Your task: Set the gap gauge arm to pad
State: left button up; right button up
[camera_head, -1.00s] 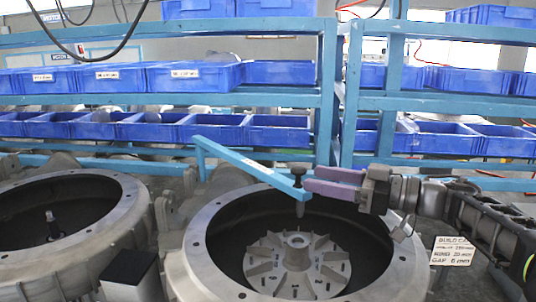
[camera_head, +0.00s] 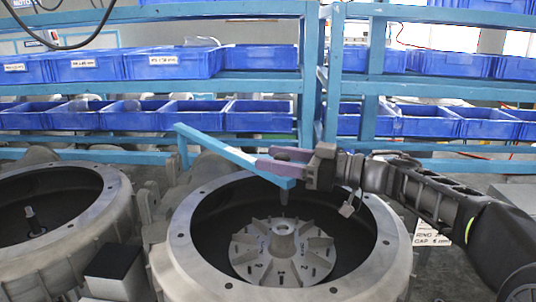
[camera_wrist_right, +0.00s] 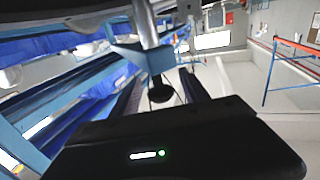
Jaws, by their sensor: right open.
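The gap gauge arm (camera_head: 232,152) is a light-blue bar. It runs from a post at the left, behind the round housing, to a free end over the housing's opening. A dark knob stands on the free end, and it shows in the wrist view (camera_wrist_right: 160,93); a grey pin points down below the bar. My right gripper (camera_head: 268,162) is open at the free end, with its purple fingers on either side of the knob. I cannot tell whether they touch it. My left gripper is out of view.
The grey housing (camera_head: 182,247) holds a finned impeller (camera_head: 252,262) with a central hub. A second housing (camera_head: 110,215) stands at the left, and a dark-topped box (camera_head: 112,262) is between them. Racks of blue bins (camera_head: 165,64) stand behind. A build card (camera_head: 430,235) is partly covered by my right arm.

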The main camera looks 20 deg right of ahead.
jog(key=shift+x, duration=0.9)
jog(key=shift+c, duration=0.4)
grip_shut()
dwell(0.4)
